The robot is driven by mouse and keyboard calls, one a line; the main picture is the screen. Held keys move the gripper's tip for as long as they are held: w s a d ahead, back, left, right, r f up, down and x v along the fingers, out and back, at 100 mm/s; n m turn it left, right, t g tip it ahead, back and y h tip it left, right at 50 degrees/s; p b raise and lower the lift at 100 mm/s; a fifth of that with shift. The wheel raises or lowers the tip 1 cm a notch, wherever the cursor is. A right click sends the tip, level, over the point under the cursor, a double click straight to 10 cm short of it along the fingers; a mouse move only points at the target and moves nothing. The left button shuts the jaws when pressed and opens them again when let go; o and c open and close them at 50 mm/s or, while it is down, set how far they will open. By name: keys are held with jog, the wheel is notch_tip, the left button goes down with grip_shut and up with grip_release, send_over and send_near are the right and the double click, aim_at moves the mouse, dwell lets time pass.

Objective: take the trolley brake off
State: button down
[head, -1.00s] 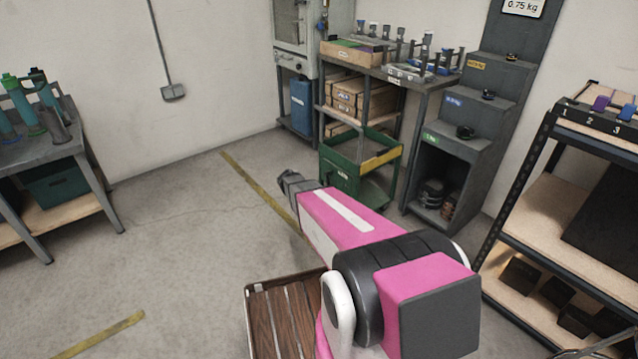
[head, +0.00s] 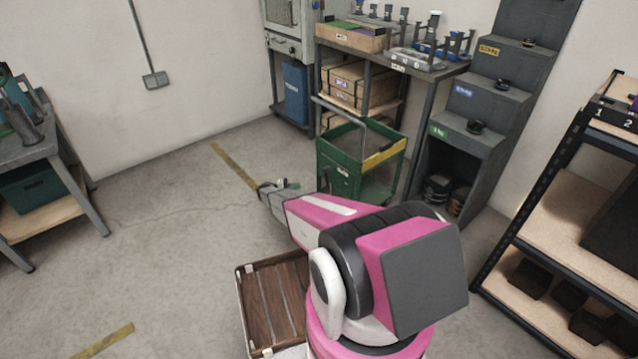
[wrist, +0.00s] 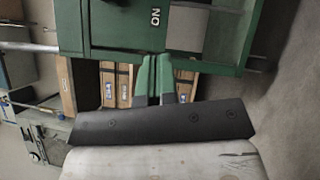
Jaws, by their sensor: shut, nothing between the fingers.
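The green trolley (head: 338,165) stands on the floor at the upper middle of the head view, with a yellow band on its rim. Its green side (wrist: 110,25) fills the top of the wrist view, with a black-lettered label lying sideways. I cannot make out a brake lever in either view. My gripper (head: 290,186) is in front of the trolley, lower left of it in the head view. In the wrist view its green fingers (wrist: 154,78) are together and empty, overlapping the trolley's lower edge in the picture; whether they touch it is unclear.
A workbench with boxes (head: 355,85) is behind the trolley. A stepped grey stand (head: 470,140) is right of it, and a shelf rack (head: 560,200) is further right. A slatted wooden platform (head: 275,300) is below my arm. Floor at left is open up to another bench (head: 45,155).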

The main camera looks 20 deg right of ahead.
aim_at(327, 178)
dwell(0.3)
jog(key=s+x, duration=0.2)
jog(key=x, duration=1)
jog(key=shift+s+r, duration=0.4)
jog(key=shift+d, duration=0.1)
